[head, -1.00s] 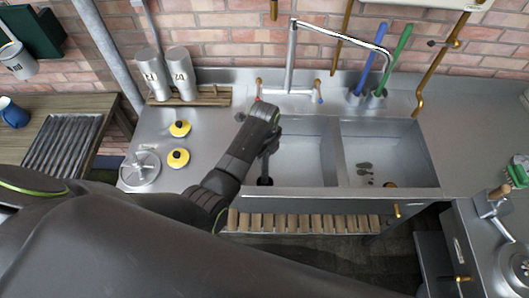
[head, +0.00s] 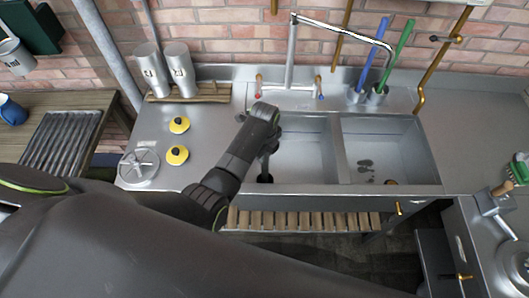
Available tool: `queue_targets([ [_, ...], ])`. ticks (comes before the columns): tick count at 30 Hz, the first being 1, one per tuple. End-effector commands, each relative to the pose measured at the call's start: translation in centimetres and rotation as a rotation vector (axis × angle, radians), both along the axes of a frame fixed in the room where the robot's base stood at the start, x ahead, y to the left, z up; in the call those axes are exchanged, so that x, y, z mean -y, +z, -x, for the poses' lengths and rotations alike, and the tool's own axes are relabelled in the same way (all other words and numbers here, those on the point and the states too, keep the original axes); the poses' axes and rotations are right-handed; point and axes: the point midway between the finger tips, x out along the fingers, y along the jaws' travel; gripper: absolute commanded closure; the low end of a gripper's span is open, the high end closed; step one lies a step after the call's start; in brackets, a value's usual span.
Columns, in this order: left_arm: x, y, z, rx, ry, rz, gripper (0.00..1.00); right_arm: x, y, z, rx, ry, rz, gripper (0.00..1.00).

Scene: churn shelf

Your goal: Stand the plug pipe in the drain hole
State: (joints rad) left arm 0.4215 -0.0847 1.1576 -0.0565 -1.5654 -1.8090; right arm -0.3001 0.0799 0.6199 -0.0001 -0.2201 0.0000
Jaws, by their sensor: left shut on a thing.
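The plug pipe (head: 265,163) is a slim grey tube, seen in the left basin (head: 304,158) of the sink near that basin's left wall. My left gripper (head: 269,144) is shut on its upper part and holds it roughly upright. My own wrist hides the fingers and the pipe's top. A dark round spot (head: 265,179), perhaps the drain hole or the pipe's foot, shows at the lower end of the pipe. I cannot tell whether the pipe is seated in the hole or just above it. My right gripper is not in view.
The tap (head: 290,60) rises behind the sink and its spout reaches right. Two yellow plugs (head: 178,155) and a handwheel (head: 139,164) lie on the left counter.

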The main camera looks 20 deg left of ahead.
Motion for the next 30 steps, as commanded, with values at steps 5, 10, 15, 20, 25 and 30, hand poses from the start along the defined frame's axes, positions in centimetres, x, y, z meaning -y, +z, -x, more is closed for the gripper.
queue_targets([
  [5,0.0,-0.4,-0.1,0.001,0.000,-0.001,1.00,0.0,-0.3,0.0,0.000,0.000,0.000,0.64],
  [10,0.0,-0.7,0.0,0.001,0.000,0.000,1.00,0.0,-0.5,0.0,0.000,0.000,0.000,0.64],
  [15,0.0,-0.6,0.0,0.001,0.000,0.000,0.55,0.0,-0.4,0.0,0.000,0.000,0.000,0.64],
  [20,0.0,-0.6,0.0,0.000,0.000,0.000,0.51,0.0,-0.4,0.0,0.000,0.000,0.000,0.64],
  [25,0.0,-0.6,0.0,0.000,0.000,0.000,0.51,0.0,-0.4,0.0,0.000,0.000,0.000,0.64],
  [30,0.0,0.7,-0.1,0.002,0.000,0.000,0.51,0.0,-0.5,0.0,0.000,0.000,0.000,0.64],
])
